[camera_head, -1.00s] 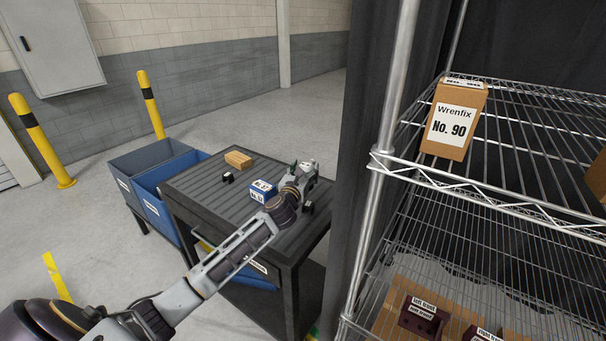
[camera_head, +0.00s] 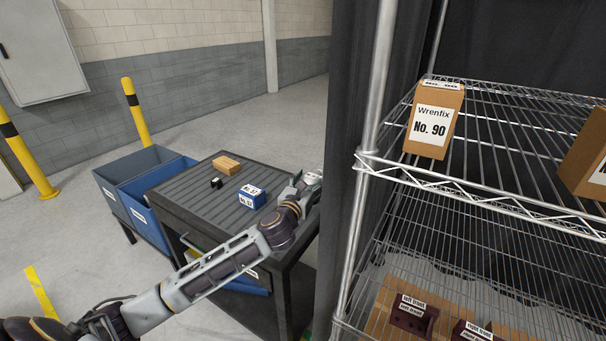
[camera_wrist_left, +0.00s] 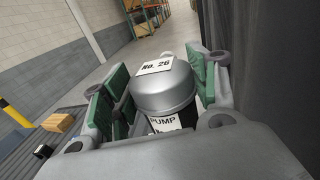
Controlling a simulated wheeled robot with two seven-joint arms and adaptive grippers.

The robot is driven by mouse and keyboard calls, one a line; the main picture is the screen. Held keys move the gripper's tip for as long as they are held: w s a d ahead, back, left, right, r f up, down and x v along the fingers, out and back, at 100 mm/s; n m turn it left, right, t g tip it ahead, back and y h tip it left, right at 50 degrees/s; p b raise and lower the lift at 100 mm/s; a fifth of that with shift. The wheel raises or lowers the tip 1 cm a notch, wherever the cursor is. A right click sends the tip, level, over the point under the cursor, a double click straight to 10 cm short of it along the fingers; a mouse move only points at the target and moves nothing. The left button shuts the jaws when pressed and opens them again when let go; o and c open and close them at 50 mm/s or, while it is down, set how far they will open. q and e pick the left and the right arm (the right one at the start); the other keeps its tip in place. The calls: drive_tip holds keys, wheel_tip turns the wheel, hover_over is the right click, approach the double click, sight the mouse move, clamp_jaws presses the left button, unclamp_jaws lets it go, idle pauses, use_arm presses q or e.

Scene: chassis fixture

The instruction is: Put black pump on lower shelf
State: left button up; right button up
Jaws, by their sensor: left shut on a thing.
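My left gripper (camera_head: 305,183) is over the right end of the dark cart, beside the black curtain. In the left wrist view its green pads are shut on a pump (camera_wrist_left: 166,92), with a silver domed top labelled "No. 26" and a black lower part labelled "PUMP". In the head view the gripper mostly hides the pump. The wire rack stands at the right. Its lower shelf (camera_head: 425,245) carries cardboard and dark red parts (camera_head: 412,314) with "front" labels. Its upper shelf (camera_head: 480,185) is above. My right gripper is not in view.
The cart top (camera_head: 205,192) holds a blue box (camera_head: 251,197), an orange-brown block (camera_head: 227,165) and a small black part (camera_head: 216,183). Blue bins (camera_head: 145,200) stand left of it. The upper shelf bears a Wrenfix carton (camera_head: 433,120). A silver post (camera_head: 370,120) and curtain (camera_head: 345,140) separate cart and rack.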

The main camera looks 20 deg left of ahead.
use_arm(q)
drive_tip(key=s+d+f, duration=0.4)
drive_tip(key=s+f, duration=0.8)
drive_tip(key=f, duration=0.2)
drive_tip(key=shift+f, duration=0.15)
drive_tip(key=shift+s, duration=0.1)
idle(0.3)
